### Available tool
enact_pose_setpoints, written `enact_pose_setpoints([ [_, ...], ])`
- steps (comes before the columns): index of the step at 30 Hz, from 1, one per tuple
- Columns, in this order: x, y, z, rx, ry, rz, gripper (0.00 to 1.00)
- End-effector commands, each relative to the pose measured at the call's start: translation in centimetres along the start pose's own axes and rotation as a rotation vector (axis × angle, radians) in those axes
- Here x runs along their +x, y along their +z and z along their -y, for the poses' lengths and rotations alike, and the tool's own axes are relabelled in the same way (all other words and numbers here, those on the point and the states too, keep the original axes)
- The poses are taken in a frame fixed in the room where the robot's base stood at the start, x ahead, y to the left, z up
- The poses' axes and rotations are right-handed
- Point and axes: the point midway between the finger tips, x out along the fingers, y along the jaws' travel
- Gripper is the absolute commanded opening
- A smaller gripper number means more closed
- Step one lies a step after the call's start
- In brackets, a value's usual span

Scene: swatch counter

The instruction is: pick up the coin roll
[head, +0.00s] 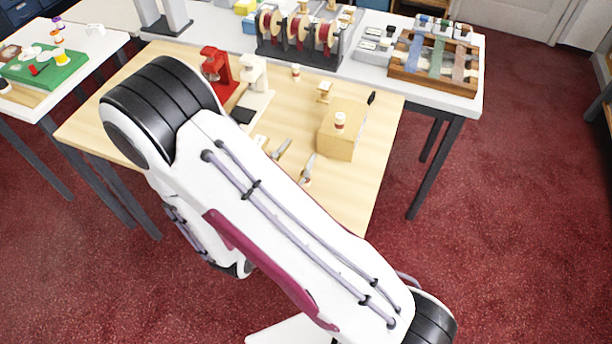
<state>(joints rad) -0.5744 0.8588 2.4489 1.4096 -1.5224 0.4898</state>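A small upright white cylinder with a dark red band (339,121) stands on top of a light wooden box (336,150); it looks like the coin roll, though it is too small to be sure. My gripper (295,158) is mostly hidden behind my white arm. Two grey fingertips show past the arm's edge, apart from each other, with nothing visible between them. They are left of the wooden box and below the cylinder in the picture, not touching it.
A red stand (214,64) and a cream stand (256,76) are at the back of the wooden table (375,103). A small white and brown item (296,71) and a tan item (324,92) stand behind the box. A ribbon rack (298,47) is beyond.

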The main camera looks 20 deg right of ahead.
Motion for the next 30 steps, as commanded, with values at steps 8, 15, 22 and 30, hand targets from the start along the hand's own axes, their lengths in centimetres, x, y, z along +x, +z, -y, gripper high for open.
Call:
enact_pose_setpoints([
  [8, -2.1, 3.1, -2.1, -0.151, -0.041, -0.042, 0.36],
  [15, -3.7, 5.5, -3.8, -0.269, -0.086, -0.059, 0.36],
  [22, -4.6, 6.8, -4.5, -0.325, -0.115, -0.058, 0.36],
  [30, -4.6, 6.9, -4.6, -0.330, -0.118, -0.057, 0.36],
])
